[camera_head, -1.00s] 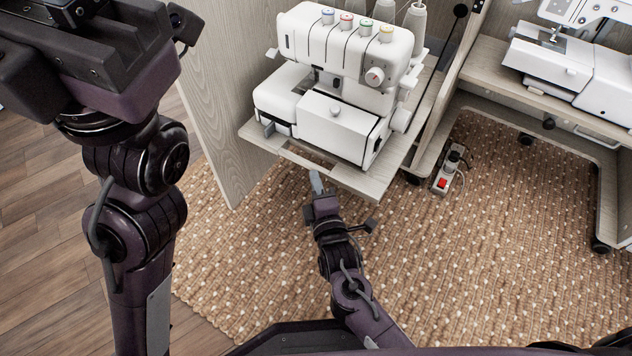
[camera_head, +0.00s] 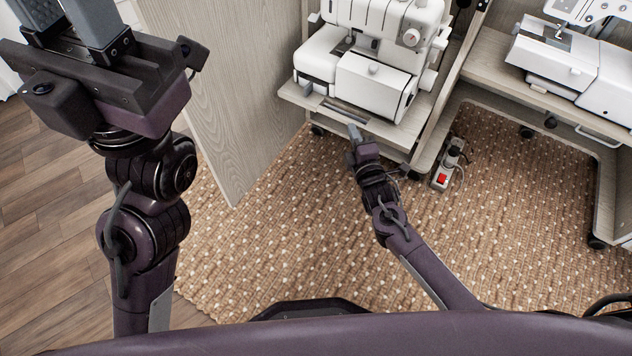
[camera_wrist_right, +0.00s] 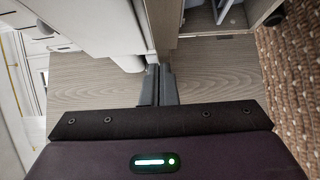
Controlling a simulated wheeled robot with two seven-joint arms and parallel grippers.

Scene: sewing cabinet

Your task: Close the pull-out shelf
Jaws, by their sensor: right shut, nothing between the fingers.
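The pull-out shelf (camera_head: 397,134) is a pale wood board with a slot near its front edge. It carries a white overlock machine (camera_head: 372,85) and sits mostly between the cabinet's side walls. My right gripper (camera_head: 354,132) is shut and empty, with its fingertips at the shelf's front edge; I cannot tell whether they press on it. In the right wrist view the closed fingers (camera_wrist_right: 157,86) point at the shelf board (camera_wrist_right: 215,72). My left gripper (camera_head: 66,22) is open and empty at the upper left, away from the shelf, its fingertips cut off by the frame.
A wooden cabinet door (camera_head: 222,90) stands open left of the shelf. A power strip with a red switch (camera_head: 442,178) lies on the woven rug (camera_head: 500,230). A second sewing machine (camera_head: 562,65) stands on the table at right. The rug before the shelf is clear.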

